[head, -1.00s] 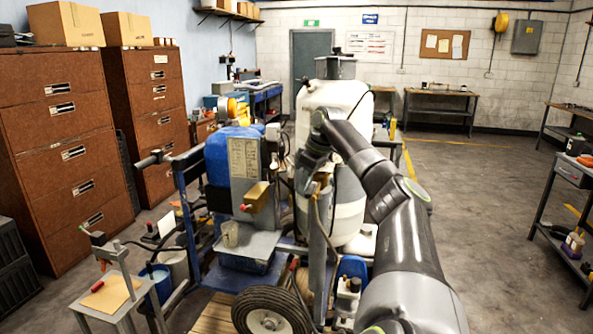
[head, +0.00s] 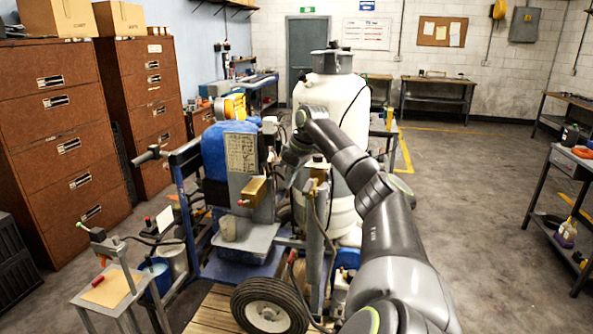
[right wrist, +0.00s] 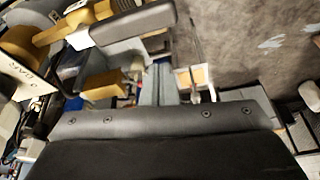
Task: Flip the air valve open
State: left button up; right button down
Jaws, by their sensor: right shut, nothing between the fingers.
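The line striper's blue frame (head: 188,215) stands in front of me, with a tall white tank (head: 335,105) behind it. My right gripper (head: 285,165) reaches in front of the tank, its tip dark and partly lost against the machine. In the right wrist view my shut, empty gripper (right wrist: 160,122) fills the bottom as a dark bar. Ahead of it a dark lever handle (right wrist: 125,24) sits beside brass-coloured fittings (right wrist: 92,14). It looks like the air valve, but I cannot be sure. The lever appears apart from the gripper. My left gripper is out of view.
A brass block (head: 253,188) with a red knob is on the striper's front. A wheel (head: 268,304) and wooden pallet (head: 212,308) are below. A small stand (head: 108,287) is at front left, brown cabinets (head: 45,130) beyond. Floor is open at right.

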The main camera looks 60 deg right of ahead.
pick_arm(q)
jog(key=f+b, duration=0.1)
jog(key=b, duration=0.1)
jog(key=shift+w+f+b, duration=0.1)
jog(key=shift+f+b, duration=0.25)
pick_arm(e)
jog(key=v, duration=0.9)
jog(key=shift+w+d+r, duration=0.15)
jog(key=shift+d+r, duration=0.25)
